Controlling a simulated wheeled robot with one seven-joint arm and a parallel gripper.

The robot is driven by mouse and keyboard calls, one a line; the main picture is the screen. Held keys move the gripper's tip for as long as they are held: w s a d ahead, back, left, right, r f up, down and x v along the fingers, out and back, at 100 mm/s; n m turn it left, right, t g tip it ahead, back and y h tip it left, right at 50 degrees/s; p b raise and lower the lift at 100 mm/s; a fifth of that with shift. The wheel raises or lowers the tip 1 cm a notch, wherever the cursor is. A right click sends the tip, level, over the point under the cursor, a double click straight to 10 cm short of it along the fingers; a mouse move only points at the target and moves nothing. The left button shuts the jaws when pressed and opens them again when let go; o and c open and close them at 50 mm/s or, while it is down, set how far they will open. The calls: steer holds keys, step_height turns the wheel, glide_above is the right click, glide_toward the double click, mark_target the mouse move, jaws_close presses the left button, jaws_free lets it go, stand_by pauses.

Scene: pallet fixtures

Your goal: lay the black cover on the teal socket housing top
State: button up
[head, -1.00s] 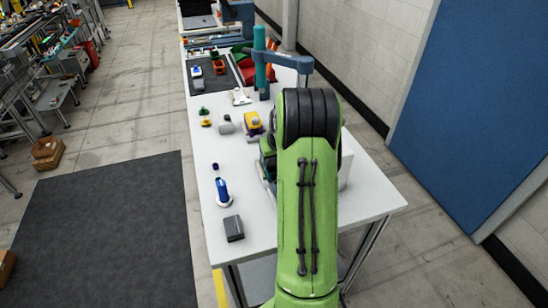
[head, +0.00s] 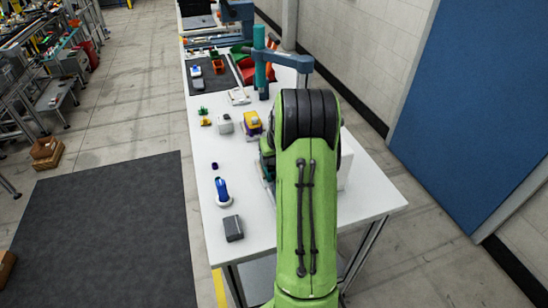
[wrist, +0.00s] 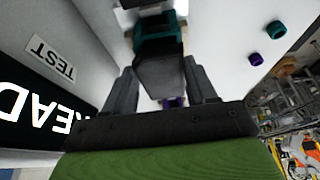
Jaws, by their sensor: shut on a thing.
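In the wrist view my gripper (wrist: 160,66) is shut on a dark grey-black block, which I take as the black cover (wrist: 163,82). It sits between the two fingers. A dark teal block, likely the teal socket housing (wrist: 158,42), shows right beyond the cover, overlapping it in the picture. I cannot tell whether the two touch. In the head view my own arm hides the gripper and the cover; only a sliver of teal (head: 266,172) shows beside the arm.
A white box with a TEST label (wrist: 50,57) stands close on the left in the wrist view. A teal ring (wrist: 275,29) and a purple ring (wrist: 256,59) lie right. In the head view a blue-white bottle (head: 222,192) and grey box (head: 233,228) stand on the white table (head: 285,250).

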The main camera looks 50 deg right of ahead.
steer(key=shift+f+b, duration=0.45)
steer(key=shift+f, duration=0.1)
steer(key=o, duration=1.1)
steer(key=p+v, duration=0.1)
steer(key=v, duration=1.4)
steer(key=shift+s+a+r+p, duration=0.1)
steer(key=shift+s+r+p, duration=0.1)
steer(key=shift+r+p, duration=0.15)
